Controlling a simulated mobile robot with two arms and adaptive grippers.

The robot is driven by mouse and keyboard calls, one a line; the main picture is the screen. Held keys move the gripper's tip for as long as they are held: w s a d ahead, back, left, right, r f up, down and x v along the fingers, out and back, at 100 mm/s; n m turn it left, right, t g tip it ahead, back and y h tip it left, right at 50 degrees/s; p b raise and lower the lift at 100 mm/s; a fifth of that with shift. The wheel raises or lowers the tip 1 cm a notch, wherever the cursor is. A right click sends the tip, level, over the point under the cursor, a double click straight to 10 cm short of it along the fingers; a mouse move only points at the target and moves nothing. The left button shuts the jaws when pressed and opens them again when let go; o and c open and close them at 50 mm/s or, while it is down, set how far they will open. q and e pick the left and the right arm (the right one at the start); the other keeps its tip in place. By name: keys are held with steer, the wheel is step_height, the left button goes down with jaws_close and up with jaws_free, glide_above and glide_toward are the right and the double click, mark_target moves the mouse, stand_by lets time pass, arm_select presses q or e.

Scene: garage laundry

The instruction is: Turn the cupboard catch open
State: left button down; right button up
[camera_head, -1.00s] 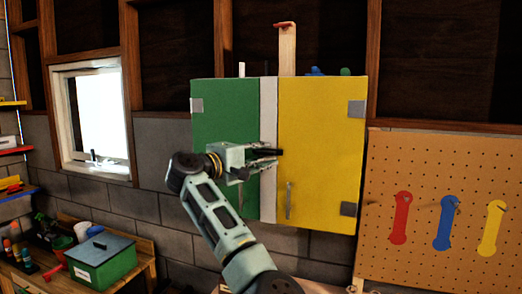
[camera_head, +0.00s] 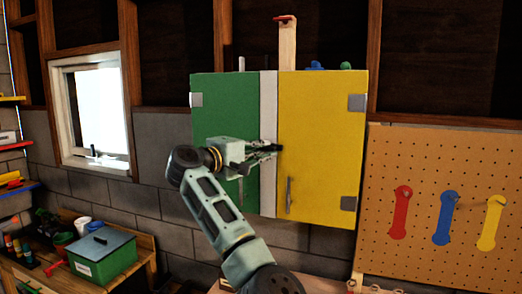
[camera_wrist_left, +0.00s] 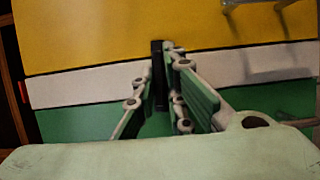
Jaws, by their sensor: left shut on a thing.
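The cupboard has a green left door (camera_head: 222,105) and a yellow right door (camera_head: 320,130), with a pale strip (camera_head: 268,100) between them. Both doors look closed. The dark catch (camera_head: 279,148) lies across the pale strip, its end over the yellow door's edge. My left gripper (camera_head: 268,148) is at the catch, coming from the green side, and is shut on it. In the left wrist view the black catch (camera_wrist_left: 158,72) stands between the fingers of the gripper (camera_wrist_left: 166,90), crossing the strip. The gripper hides part of the catch. My right gripper is not in view.
The yellow door has a metal handle (camera_head: 289,195); another on the green door is partly behind my arm. A pegboard (camera_head: 440,150) with coloured tools is at right. A bench with a green box (camera_head: 103,255) is at lower left, below a window (camera_head: 95,110).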

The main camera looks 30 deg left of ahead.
arm_select(q)
steer(key=m+g+b, duration=0.1)
steer(key=m, duration=0.1)
steer(key=shift+a+m+b, duration=0.1)
steer(key=shift+m+b, duration=0.2)
steer(key=m+g+y, duration=0.1)
steer(key=m+y, duration=0.1)
steer(key=m, duration=0.1)
steer(key=m+g+y, duration=0.1)
steer(key=m+y, duration=0.1)
steer(key=m, duration=0.2)
steer(key=r+m+g+y, duration=0.1)
steer(key=m, duration=0.2)
steer(key=shift+d+m+y+p, duration=0.3)
steer(key=shift+y+p, duration=0.05)
steer(key=shift+y, duration=0.05)
steer(key=shift+f, duration=0.1)
stand_by(0.6)
steer(key=c, duration=1.9)
jaws_free()
steer(key=shift+d, duration=0.2)
steer(key=shift+o, duration=0.2)
steer(key=shift+a, duration=0.1)
